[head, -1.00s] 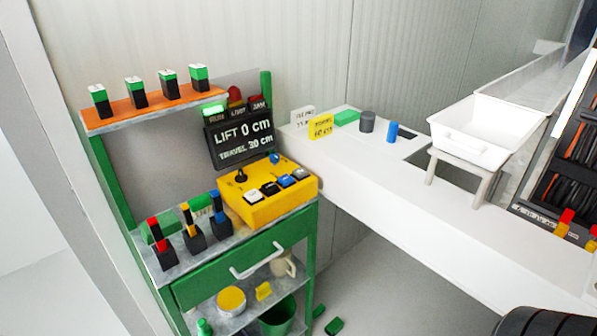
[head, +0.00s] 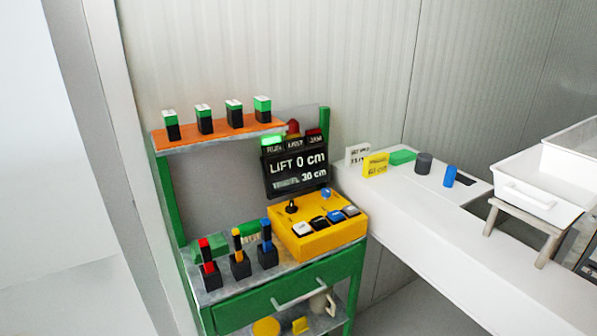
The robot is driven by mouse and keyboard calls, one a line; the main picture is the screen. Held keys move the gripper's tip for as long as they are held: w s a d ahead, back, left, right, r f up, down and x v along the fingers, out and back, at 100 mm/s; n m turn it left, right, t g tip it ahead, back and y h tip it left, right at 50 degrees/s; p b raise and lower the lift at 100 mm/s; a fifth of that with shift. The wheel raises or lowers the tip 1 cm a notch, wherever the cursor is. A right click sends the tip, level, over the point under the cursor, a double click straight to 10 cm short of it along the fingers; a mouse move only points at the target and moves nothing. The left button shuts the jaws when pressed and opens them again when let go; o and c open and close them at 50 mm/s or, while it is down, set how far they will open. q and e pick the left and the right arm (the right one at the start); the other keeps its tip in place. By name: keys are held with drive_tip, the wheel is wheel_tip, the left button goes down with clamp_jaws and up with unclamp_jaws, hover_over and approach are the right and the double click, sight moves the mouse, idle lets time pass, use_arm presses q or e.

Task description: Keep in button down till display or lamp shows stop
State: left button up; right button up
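A yellow control box (head: 322,242) stands on the right part of the green cart's top. It carries a white button (head: 302,228), a black button (head: 318,222), a blue button (head: 335,215) and a grey button (head: 351,211) in a row. A black joystick (head: 291,206) and a blue knob (head: 326,193) sit behind them. The black display (head: 297,171) behind the box reads "LIFT 0 cm" and "TRAVEL 30 cm", the second line blurred. On top of it the green RUN lamp (head: 273,141) is lit. Neither of my grippers is in view.
The green cart (head: 262,303) has a drawer handle sticking out in front. Several black-and-green blocks line its orange shelf (head: 218,134). Black holders with coloured handles stand on its top. The white counter (head: 440,240) on the right has a clear front part and a white tray (head: 524,190).

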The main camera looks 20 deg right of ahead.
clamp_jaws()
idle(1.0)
